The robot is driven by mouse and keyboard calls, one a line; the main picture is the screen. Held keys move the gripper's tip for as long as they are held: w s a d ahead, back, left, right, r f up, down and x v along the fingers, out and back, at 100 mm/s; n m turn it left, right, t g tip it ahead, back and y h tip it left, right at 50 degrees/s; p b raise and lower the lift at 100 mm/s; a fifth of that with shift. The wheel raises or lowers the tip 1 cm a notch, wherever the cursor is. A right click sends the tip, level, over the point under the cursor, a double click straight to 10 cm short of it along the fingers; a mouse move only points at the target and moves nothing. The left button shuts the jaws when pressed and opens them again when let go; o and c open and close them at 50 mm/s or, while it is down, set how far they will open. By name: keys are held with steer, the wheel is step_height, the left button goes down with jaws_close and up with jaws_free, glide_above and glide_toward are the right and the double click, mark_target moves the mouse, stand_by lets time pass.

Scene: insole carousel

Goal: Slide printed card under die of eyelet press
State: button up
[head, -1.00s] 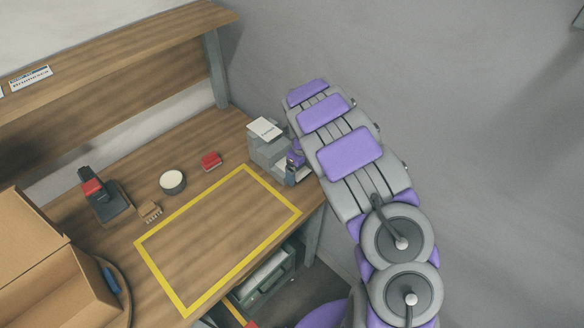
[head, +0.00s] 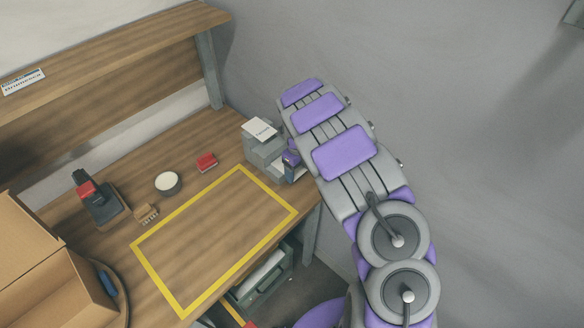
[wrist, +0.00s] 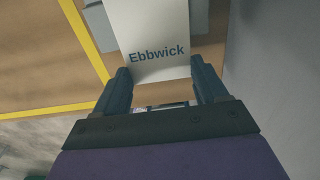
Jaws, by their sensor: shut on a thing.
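A white printed card (wrist: 157,35) reading "Ebbwick" lies between the two fingers of my gripper (wrist: 162,82) in the wrist view, its near edge at the fingertips. My gripper is shut on it. In the head view the card (head: 260,129) shows over a grey block-like stand (head: 262,155) at the table's back right corner. My gripper (head: 291,158) is low beside that stand, partly hidden by my arm. I cannot tell whether the card touches the stand. A black and red press (head: 99,200) with a flat base stands at the left of the table.
A yellow taped rectangle (head: 164,280) marks bare tabletop in the middle. A round white-topped tin (head: 168,183), a red block (head: 206,162) and a small tan object (head: 146,214) lie behind it. An open cardboard box (head: 65,290) stands front left. A shelf (head: 120,45) overhangs the back.

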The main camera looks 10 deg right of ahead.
steer(key=shift+r, duration=0.1)
steer(key=shift+r, duration=0.55)
steer(key=r, duration=0.1)
steer(key=r+p, duration=0.1)
steer(key=r, duration=0.1)
steer(key=shift+s+a, duration=0.15)
steer(key=shift+s, duration=0.05)
steer(key=s+a+r+p, duration=0.1)
steer(key=s+a, duration=0.2)
steer(key=s, duration=1.2)
steer(key=shift+r, duration=0.15)
steer(key=w+d+r+n, duration=0.2)
steer(key=w+r+n, duration=0.2)
steer(key=n, duration=1)
steer(key=w+d+r+n, duration=0.1)
steer(key=w+r+n, duration=0.3)
steer(key=n, duration=1)
steer(key=shift+w+d+n+b, duration=0.35)
steer(key=shift+w+n+b, duration=0.05)
steer(key=shift+w+b, duration=0.05)
